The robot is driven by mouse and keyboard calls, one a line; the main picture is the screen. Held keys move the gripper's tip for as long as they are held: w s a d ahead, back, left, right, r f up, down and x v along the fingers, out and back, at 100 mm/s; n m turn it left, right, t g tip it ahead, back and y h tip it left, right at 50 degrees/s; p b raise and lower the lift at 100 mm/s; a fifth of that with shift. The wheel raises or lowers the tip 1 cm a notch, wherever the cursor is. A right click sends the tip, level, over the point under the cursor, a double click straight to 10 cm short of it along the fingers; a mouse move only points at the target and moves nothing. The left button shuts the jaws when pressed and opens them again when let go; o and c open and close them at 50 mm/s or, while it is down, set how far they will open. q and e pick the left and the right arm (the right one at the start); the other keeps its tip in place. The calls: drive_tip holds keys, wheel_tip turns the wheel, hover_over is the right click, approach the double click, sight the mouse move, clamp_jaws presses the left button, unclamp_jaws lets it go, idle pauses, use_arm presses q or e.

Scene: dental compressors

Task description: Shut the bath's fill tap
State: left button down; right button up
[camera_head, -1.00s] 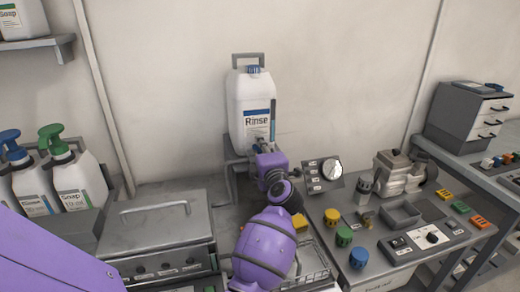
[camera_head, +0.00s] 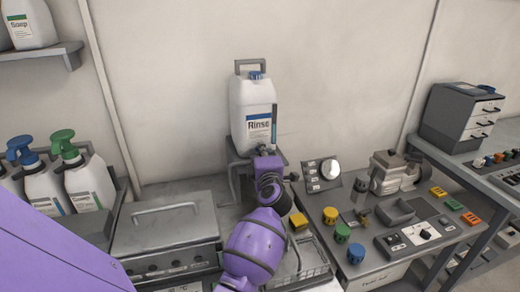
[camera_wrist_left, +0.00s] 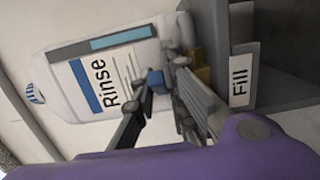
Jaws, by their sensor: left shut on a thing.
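The fill tap has a small blue handle (camera_wrist_left: 155,78) in the left wrist view, beside a "Fill" label (camera_wrist_left: 239,80). My left gripper (camera_wrist_left: 162,80) has its dark fingers on either side of this handle and is shut on it. In the head view my left gripper (camera_head: 263,150) is at the foot of the white "Rinse" jug (camera_head: 246,105), and the fingers and my purple wrist hide most of the tap. The jug also shows in the left wrist view (camera_wrist_left: 65,85). My right gripper is not in view.
The jug stands on a grey stand (camera_head: 236,160) against the wall. A lidded metal box (camera_head: 165,225) is left of my arm. Soap pump bottles (camera_head: 85,180) stand at far left.

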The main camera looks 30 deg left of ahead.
use_arm(q)
drive_tip(key=c, duration=1.8)
unclamp_jaws()
drive_tip(key=shift+o, duration=0.2)
drive_tip(key=shift+s+d, duration=0.15)
drive_tip(key=v, duration=1.1)
drive_tip(key=shift+s+d, duration=0.2)
drive_tip(key=shift+s, duration=0.1)
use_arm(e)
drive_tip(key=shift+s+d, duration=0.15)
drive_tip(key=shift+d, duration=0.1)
